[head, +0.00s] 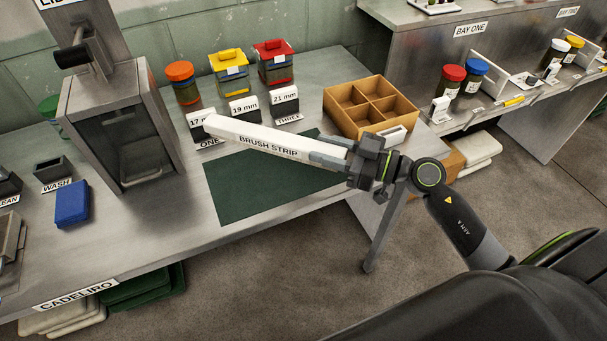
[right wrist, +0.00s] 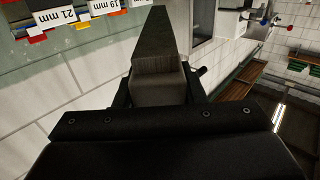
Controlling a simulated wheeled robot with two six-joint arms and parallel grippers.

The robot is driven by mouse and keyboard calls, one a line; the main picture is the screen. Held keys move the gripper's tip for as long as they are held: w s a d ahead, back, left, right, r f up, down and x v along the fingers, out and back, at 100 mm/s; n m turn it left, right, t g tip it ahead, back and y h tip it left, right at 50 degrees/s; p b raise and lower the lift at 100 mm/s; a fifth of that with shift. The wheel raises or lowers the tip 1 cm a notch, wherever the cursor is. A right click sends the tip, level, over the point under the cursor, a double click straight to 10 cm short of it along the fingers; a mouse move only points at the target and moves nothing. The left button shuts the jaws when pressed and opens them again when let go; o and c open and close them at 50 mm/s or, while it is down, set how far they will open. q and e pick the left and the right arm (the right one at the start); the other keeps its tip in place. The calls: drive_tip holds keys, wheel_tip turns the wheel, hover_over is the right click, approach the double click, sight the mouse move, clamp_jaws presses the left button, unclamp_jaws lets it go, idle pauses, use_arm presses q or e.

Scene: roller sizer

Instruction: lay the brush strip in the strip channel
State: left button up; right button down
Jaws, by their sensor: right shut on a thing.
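The brush strip (head: 268,147) is a long white bar with its name printed on its side. In the head view it points left from my right gripper (head: 328,152), above a dark green mat (head: 235,190). My right gripper is shut on the strip's right end. The strip's far left end reaches close to the size cards. I cannot make out the strip channel in either view. My left gripper is not in view.
A wooden divided box (head: 372,105) stands right of the mat. Lidded jars and size cards (head: 285,104) line the back. A tall metal machine (head: 118,135) and a blue block (head: 72,204) are at left. The mat's front part is clear.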

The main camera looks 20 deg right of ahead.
wheel_tip(320, 180, down, 3)
drive_tip(key=shift+w+a+f+b, duration=0.1)
drive_tip(key=shift+a+b, duration=0.05)
drive_tip(key=shift+b, duration=0.15)
drive_tip(key=shift+f, duration=0.25)
wheel_tip(320, 180, down, 4)
drive_tip(key=shift+r+b, duration=0.2)
drive_tip(key=shift+b, duration=0.4)
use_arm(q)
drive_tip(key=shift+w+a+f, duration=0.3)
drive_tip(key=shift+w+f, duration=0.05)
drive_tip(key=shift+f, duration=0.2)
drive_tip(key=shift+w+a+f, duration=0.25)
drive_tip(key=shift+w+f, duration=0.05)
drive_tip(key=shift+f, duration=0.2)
use_arm(e)
drive_tip(key=c, duration=0.9)
unclamp_jaws()
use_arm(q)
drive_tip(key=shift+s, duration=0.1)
